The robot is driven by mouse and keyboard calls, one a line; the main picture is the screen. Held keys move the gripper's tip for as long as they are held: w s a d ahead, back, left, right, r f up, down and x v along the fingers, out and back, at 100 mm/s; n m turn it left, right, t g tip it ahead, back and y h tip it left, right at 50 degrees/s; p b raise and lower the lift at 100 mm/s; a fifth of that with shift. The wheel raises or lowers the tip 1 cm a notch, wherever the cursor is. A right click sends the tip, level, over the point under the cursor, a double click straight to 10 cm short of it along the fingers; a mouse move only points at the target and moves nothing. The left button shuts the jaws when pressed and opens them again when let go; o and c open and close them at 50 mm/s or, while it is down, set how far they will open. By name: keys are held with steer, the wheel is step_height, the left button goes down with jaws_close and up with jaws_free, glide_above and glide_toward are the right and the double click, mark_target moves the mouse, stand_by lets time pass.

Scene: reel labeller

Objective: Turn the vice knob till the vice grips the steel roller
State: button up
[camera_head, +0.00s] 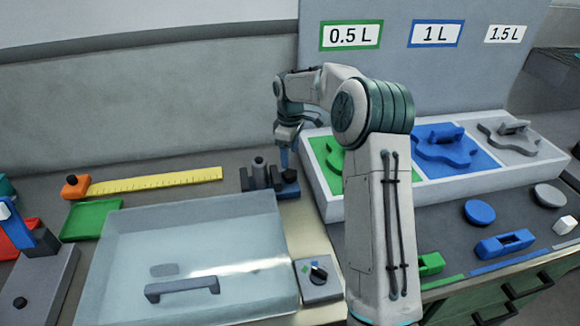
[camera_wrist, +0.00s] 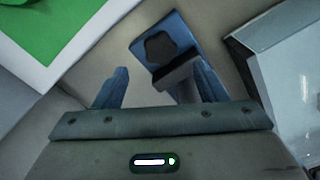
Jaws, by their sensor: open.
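The steel roller (camera_head: 259,165) stands upright, dark grey, in the small dark vice (camera_head: 250,182) behind the clear-lidded box in the head view. The black vice knob (camera_head: 290,175) is at the vice's right end, above a blue base. In the wrist view the dark, many-sided knob (camera_wrist: 162,46) shows on a blue plate, with a grey block beside it. My gripper (camera_head: 286,160) points down just above the knob end of the vice. Its blue fingers (camera_wrist: 160,80) are apart, with the knob beyond their tips. Whether the roller touches the vice jaws cannot be told.
A white tray (camera_head: 325,190) with green, blue and grey sections stands close right of the vice. The transparent box (camera_head: 120,245) is in front, with a small dial box (camera_head: 320,282) beside it. A yellow ruler (camera_head: 160,181) lies to the left.

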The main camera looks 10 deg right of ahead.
step_height(320, 180, up, 7)
stand_by(0.3)
steer(key=shift+r, duration=0.1)
